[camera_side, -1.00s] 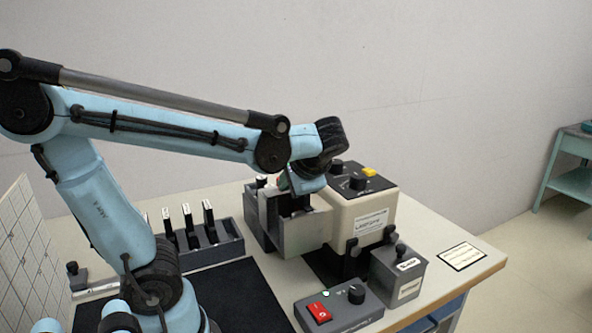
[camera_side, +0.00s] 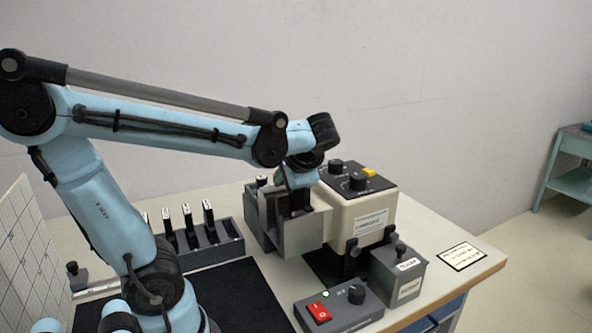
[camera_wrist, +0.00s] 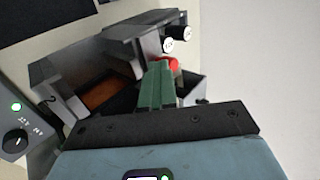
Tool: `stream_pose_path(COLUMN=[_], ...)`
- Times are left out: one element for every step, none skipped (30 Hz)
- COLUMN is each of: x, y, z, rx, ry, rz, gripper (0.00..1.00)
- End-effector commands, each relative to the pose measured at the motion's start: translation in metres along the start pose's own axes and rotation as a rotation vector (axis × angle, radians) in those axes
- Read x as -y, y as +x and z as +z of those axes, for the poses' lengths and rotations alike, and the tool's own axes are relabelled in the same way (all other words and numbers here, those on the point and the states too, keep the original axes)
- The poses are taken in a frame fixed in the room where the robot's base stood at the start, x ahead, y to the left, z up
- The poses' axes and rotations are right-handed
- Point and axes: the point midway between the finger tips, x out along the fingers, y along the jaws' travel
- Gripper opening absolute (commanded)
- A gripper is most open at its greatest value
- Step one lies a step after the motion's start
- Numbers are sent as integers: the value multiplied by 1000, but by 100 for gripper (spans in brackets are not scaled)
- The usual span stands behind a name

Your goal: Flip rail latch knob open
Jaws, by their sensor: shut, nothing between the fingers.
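My gripper (camera_wrist: 160,68) shows in the wrist view as green fingers, closed together with nothing between them. A round red part (camera_wrist: 173,62), perhaps the latch knob, is partly hidden just behind the fingertips; I cannot tell whether they touch it. Two dark cylinders with white marked ends (camera_wrist: 172,38) are just above it. In the side view, my fingers are down at the grey open-topped housing (camera_side: 305,232) on the front of the cream machine (camera_side: 367,213). The fingertips and the red part are hidden there.
Black knobs (camera_side: 358,181) and a yellow button (camera_side: 369,172) top the machine close to my wrist. A slotted rack (camera_side: 215,254) with upright black pieces is at left. A control box with a red switch (camera_side: 319,311) and a grey box (camera_side: 398,276) stand in front.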

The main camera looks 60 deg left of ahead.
Motion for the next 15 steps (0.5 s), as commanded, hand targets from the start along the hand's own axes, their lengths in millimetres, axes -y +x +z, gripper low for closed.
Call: stream_pose_path(x=[1,0,-1,-3,-5,-8,-11,-14,-18,-22,-26,-30,-28,-28,-28], y=[1,1,-1,-3,-5,-8,-12,-15,-20,-24,-28,-34,-42,-49,-58], z=[0,0,0,0,0,-1,-1,-1,-1,-1,-1,-1,-1,-1,-1], rx=[-1,-1,-1,-2,-2,-3,-4,-4,-5,-5,-6,-5,-6,-5,-5], ry=[-4,-4,-4,-3,-2,0,1,1,4,3,5,5,5,5,5], rz=[-6,-6,-6,-6,-6,-5,-5,-4,-3,-2,-2,-2,-1,-1,-1], gripper=[0,0,0,0,0,0,0,0,0,0,0,0,0,0,0])
